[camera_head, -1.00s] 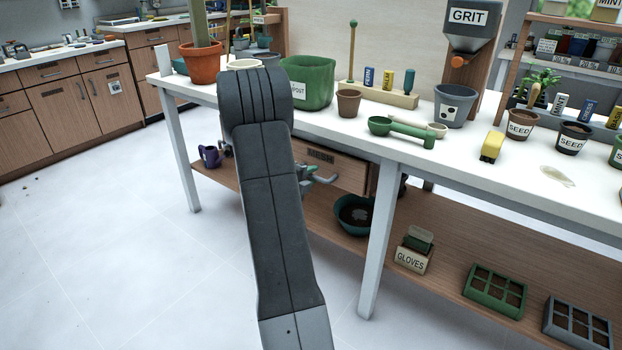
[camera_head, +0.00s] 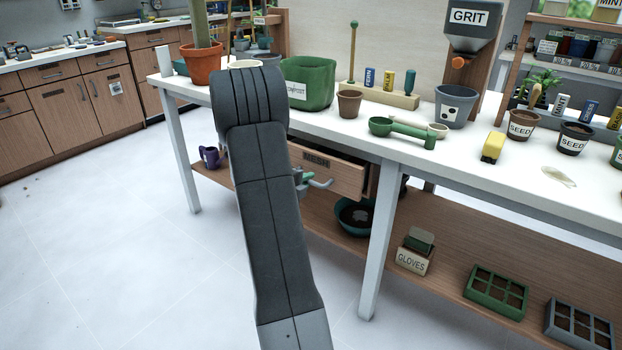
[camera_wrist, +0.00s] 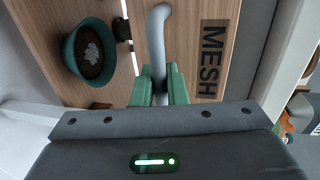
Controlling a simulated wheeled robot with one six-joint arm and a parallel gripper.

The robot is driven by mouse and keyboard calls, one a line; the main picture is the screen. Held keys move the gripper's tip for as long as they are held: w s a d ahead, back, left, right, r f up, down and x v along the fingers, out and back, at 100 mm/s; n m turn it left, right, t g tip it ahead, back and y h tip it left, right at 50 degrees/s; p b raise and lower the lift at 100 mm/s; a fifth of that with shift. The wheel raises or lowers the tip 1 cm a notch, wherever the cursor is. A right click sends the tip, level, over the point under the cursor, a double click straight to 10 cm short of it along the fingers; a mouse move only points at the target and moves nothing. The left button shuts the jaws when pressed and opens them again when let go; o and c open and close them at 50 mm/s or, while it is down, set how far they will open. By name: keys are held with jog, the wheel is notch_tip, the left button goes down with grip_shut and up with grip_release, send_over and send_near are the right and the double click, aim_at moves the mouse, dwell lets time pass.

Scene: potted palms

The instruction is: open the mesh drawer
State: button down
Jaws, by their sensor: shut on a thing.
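The mesh drawer (camera_head: 345,181) has a wooden front and hangs under the white bench top, pulled part way out, with a dark gap above its front. In the wrist view, its front (camera_wrist: 186,28) carries a dark MESH label. Its curved grey handle (camera_wrist: 158,30) runs between the green fingers of my gripper (camera_wrist: 160,86), which are shut on it. In the head view, my arm hides most of my gripper (camera_head: 299,182) and the left part of the drawer; the handle's end (camera_head: 322,184) shows beside it.
A teal bowl of soil (camera_head: 352,218) stands on the lower shelf below the drawer. A white bench leg (camera_head: 380,245) stands right of the drawer. A purple mug (camera_head: 209,156) is on the shelf at left. The floor (camera_head: 130,250) in front is clear.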

jog(key=f+b+v, duration=0.1)
jog(key=f+v, duration=0.2)
jog(key=v, duration=1.2)
jog(key=shift+s+a, duration=0.25)
jog(key=shift+s, duration=0.15)
jog(key=c, duration=1.6)
grip_release()
jog(key=shift+o, duration=0.2)
jog(key=p+v, duration=0.2)
jog(key=v, duration=1.1)
jog(key=shift+s+a+p, duration=0.2)
jog(key=shift+s+p, duration=0.1)
jog(key=shift+p, duration=0.1)
jog(key=b+x, duration=0.3)
jog(key=x, duration=1.1)
